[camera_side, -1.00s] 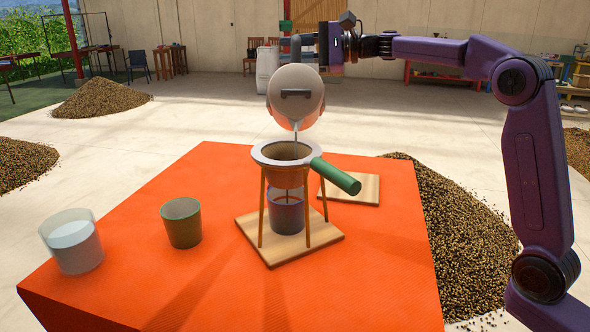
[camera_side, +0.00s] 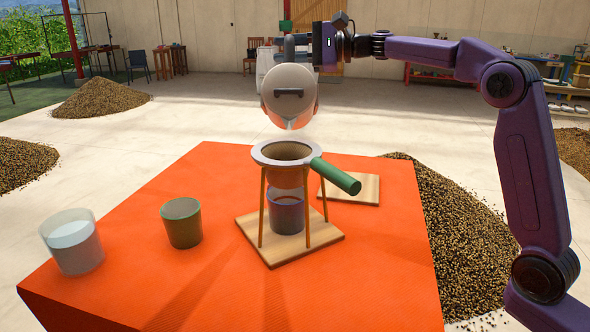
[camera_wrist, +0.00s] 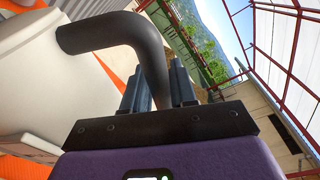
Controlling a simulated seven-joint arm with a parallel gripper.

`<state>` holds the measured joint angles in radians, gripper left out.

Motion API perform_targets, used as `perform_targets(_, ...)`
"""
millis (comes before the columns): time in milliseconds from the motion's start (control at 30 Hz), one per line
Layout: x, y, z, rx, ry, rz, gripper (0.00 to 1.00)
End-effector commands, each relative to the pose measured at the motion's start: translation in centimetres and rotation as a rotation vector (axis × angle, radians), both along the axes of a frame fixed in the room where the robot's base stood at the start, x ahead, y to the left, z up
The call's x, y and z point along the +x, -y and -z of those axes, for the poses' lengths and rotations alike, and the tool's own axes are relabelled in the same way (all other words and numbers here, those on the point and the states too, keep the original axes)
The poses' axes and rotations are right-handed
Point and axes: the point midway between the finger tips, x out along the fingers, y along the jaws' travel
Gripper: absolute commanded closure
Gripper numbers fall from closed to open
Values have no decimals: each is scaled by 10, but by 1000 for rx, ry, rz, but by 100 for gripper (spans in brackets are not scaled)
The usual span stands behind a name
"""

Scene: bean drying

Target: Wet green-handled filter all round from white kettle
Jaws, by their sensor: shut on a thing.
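The white kettle (camera_side: 290,98) hangs tilted in the air above the filter, its spout pointing down. No water stream shows from the spout. My gripper (camera_side: 300,42) is shut on the kettle's dark handle, and the wrist view shows the fingers (camera_wrist: 160,88) at the curved handle (camera_wrist: 110,32) beside the white body (camera_wrist: 45,85). The green-handled filter (camera_side: 283,152) sits in a wooden stand on the orange table, its green handle (camera_side: 336,177) pointing right. A dark cup (camera_side: 287,213) stands under it inside the stand. How wet the cloth inside is cannot be told.
A frosted glass of clear liquid (camera_side: 72,242) and a green-brown cup (camera_side: 181,223) stand on the table (camera_side: 200,290) at left. A wooden board (camera_side: 350,190) lies behind the filter's handle. Bean piles (camera_side: 465,230) lie on the floor around.

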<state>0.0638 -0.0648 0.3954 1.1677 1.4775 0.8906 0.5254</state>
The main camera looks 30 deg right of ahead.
Motion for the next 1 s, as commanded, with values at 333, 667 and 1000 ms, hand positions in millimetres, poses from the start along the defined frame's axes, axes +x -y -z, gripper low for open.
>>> perform_targets(333, 3, -14, -3, 3, 5, -2, 100)
perform_targets(667, 5, -25, -3, 2, 7, -1, 100)
perform_targets(1000, 6, -25, -3, 2, 7, 0, 100)
